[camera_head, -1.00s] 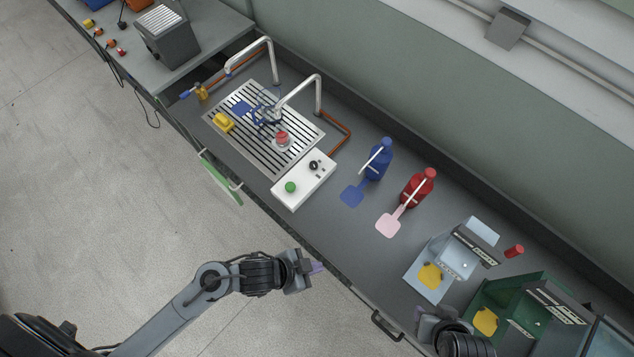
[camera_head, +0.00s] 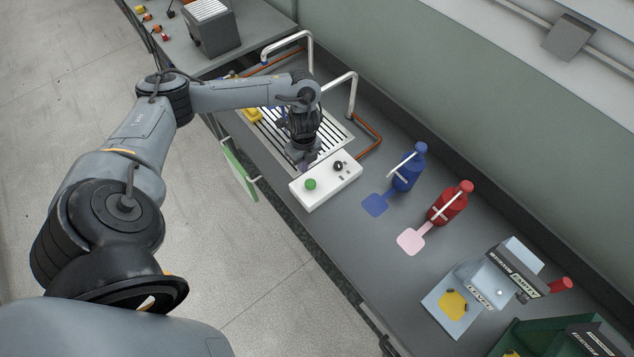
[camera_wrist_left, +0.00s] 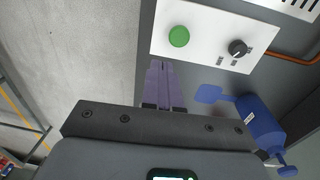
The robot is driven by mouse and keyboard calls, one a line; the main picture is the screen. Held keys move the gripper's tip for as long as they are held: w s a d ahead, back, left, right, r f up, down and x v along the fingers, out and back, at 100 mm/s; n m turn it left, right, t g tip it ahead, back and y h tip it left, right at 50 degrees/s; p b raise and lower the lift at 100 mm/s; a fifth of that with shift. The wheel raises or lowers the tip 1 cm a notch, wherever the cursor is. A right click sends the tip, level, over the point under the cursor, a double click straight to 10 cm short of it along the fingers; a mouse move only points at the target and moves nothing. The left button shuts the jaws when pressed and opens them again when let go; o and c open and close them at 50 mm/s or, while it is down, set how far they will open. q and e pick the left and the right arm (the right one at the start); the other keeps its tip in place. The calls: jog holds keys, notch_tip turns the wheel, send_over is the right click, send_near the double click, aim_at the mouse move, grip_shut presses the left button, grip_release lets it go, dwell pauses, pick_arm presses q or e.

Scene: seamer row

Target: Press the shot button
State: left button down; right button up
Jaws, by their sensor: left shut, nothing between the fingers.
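A white control box (camera_head: 330,186) lies on the counter with a green round button (camera_head: 310,184) and a black knob (camera_head: 338,166) on top. My left gripper (camera_head: 306,164) points down at the box's rear left edge, close to the button. Its purple fingers are shut and empty. In the left wrist view the fingers (camera_wrist_left: 164,75) end just short of the box's edge, with the green button (camera_wrist_left: 179,36) a little beyond the tips and the knob (camera_wrist_left: 238,48) to the right. I cannot tell the fingertips' height above the box. My right gripper is not in view.
A slatted drain tray (camera_head: 280,140) with two bent taps (camera_head: 353,92) lies behind my left arm. A blue bottle (camera_head: 408,170) and a red bottle (camera_head: 451,203) stand right of the box. A blue-grey bin (camera_head: 470,290) stands at lower right. The counter front of the bottles is clear.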

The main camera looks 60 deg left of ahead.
pick_arm(q)
jog(key=w+r, duration=0.2)
jog(key=shift+w+a+t, duration=0.3)
jog(key=shift+a+t, duration=0.05)
jog(key=shift+t, duration=0.05)
jog(key=shift+f, duration=0.1)
jog(key=b, duration=0.3)
send_near(310, 183)
notch_tip(310, 183, down, 7)
jog(key=shift+w+r, duration=0.1)
dwell(0.4)
